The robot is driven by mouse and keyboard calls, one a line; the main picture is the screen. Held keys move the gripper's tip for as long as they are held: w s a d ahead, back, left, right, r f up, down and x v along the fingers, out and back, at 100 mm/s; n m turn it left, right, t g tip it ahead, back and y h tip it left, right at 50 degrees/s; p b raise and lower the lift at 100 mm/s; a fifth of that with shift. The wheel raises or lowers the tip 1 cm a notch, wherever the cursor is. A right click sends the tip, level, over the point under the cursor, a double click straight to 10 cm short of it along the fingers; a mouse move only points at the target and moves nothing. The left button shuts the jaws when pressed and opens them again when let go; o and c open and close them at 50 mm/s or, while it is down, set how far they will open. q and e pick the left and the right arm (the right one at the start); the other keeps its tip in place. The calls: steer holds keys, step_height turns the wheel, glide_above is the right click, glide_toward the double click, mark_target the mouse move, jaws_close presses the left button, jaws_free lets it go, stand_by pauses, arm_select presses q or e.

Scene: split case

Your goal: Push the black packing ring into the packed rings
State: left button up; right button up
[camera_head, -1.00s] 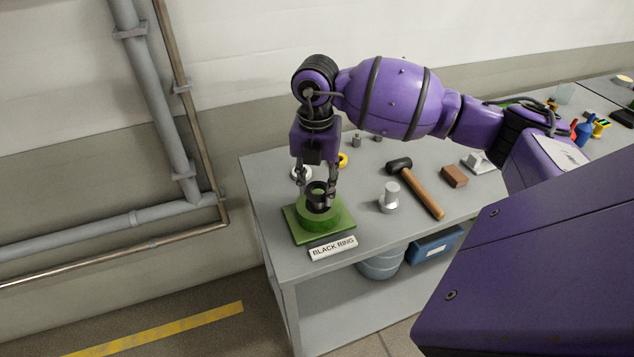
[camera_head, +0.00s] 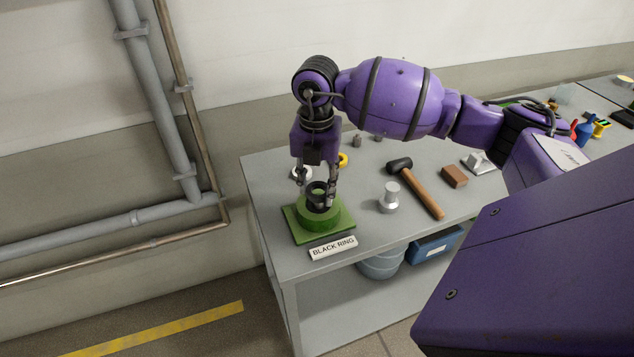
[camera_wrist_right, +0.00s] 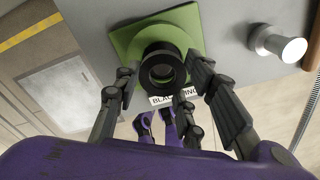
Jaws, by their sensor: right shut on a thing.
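The black packing ring (camera_head: 317,190) is at the mouth of a round green housing (camera_head: 319,214) on a square green plate. It also shows as a dark ring (camera_wrist_right: 162,68) in the right wrist view. My right gripper (camera_head: 318,196) points down over the housing and is shut on the black ring, with a finger on either side. The ring looks upright and roughly centred. How deep it sits, and the packed rings beneath it, I cannot tell. My left gripper is not in view.
A "BLACK RING" sign (camera_head: 333,248) stands at the bench's front edge. A grey flanged plug (camera_head: 389,198), a mallet (camera_head: 423,190) and a brown block (camera_head: 454,176) lie to the right. White and yellow (camera_head: 343,160) rings are behind the gripper.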

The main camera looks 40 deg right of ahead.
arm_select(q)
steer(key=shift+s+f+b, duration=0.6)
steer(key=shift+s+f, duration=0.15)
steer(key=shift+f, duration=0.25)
arm_select(e)
steer(key=shift+s+f, duration=0.1)
steer(key=shift+f, duration=1.8)
steer(key=o, duration=1)
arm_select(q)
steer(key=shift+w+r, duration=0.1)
arm_select(e)
steer(key=shift+r, duration=0.3)
step_height(320, 180, up, 11)
steer(key=shift+r, duration=0.2)
